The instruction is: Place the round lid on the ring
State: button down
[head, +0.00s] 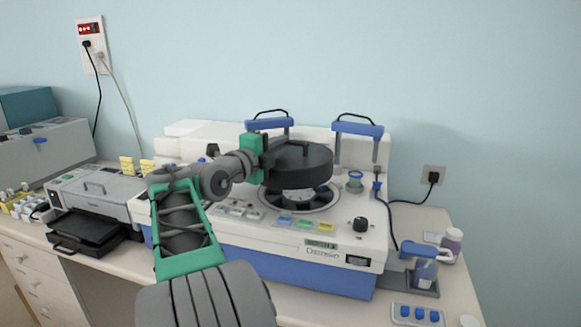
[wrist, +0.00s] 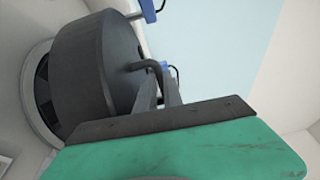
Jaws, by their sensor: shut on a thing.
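The round lid (head: 302,161) is black and drum-shaped, and it is held roughly level over the white staining machine. My gripper (head: 268,152) is at the lid's left side in the head view. In the wrist view the lid (wrist: 95,75) fills the left, and my gripper (wrist: 165,95) is shut on its thin dark handle (wrist: 147,68). The ring (head: 328,203) is a pale round rim with dark slotted parts inside, directly below the lid, with a gap visible between them. The lid hides the ring's back part. The ring's edge (wrist: 32,105) also shows in the wrist view.
Two blue-handled parts (head: 357,129) with black loops stand behind the lid. A blue-topped knob (head: 355,178) and a black knob (head: 360,224) are to the right. Coloured buttons (head: 305,224) lie in front. A printer (head: 95,190) stands at the left.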

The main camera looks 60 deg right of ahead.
aim_at(267, 183)
jog(key=shift+s+d+f+p, duration=0.2)
jog(key=shift+d+f, duration=0.35)
jog(key=shift+f, duration=0.7)
jog(key=shift+s+d+f+p, duration=0.15)
jog(key=shift+d+f, duration=0.35)
jog(key=shift+f, duration=0.7)
jog(key=shift+s+d+f+p, duration=0.1)
jog(key=shift+s+d+f, duration=0.3)
jog(key=shift+f, duration=0.85)
jog(key=shift+w+d+f, duration=0.15)
jog(key=shift+w+f, duration=0.05)
jog(key=c, duration=1.5)
grip_release()
jog(key=shift+r, duration=0.1)
jog(key=shift+r, duration=0.15)
jog(key=a+b, duration=0.1)
jog(key=a, duration=0.3)
jog(key=w+a+b, duration=0.1)
jog(key=a, duration=0.3)
jog(key=a+b, duration=0.1)
jog(key=a, duration=0.3)
jog(key=shift+w, duration=0.15)
